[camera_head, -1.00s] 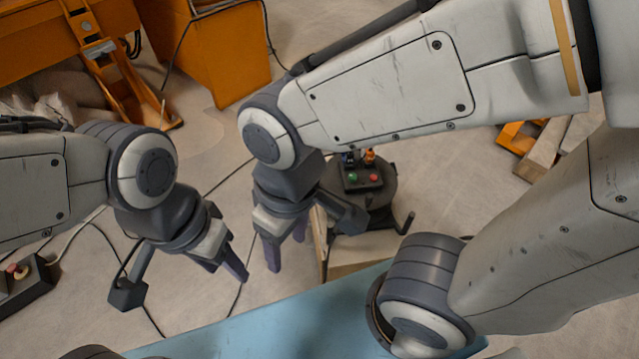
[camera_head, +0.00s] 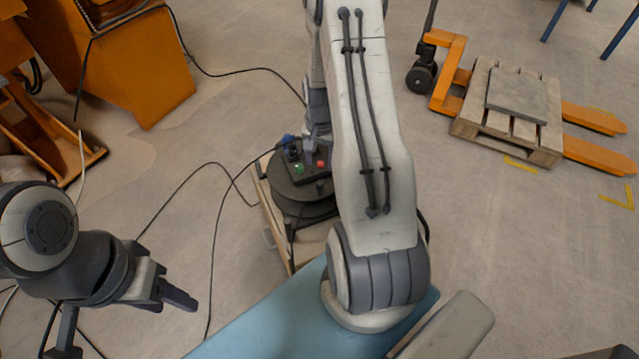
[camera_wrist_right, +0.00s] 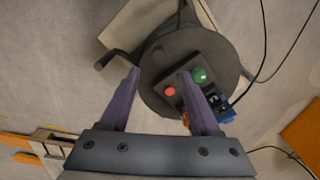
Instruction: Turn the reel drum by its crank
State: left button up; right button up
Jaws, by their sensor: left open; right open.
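The reel drum (camera_head: 287,196) is a dark round drum lying on a wooden base, with a small control box (camera_head: 307,162) on top. In the right wrist view the drum (camera_wrist_right: 160,55) fills the middle. Its black crank (camera_wrist_right: 112,59) sticks out at the drum's left edge; in the head view my right arm hides it. My right gripper (camera_wrist_right: 159,76) is open and empty above the drum, its left finger close to the crank and its right finger over the control box. Touching cannot be told. My left gripper (camera_head: 172,294) is open and empty, off to the left over the floor.
The wooden base (camera_head: 268,222) stands beyond a blue surface (camera_head: 270,325). Black cables cross the floor left of the drum. Orange machinery (camera_head: 140,65) stands at upper left. A pallet (camera_head: 510,112) on an orange pallet truck stands at upper right.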

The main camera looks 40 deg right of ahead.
aim_at(320, 182)
notch_tip(320, 182, down, 10)
jog(key=shift+d+f+b, duration=0.1)
jog(key=shift+f+b, duration=0.1)
jog(key=shift+b, duration=1.05)
grip_shut()
dwell(0.6)
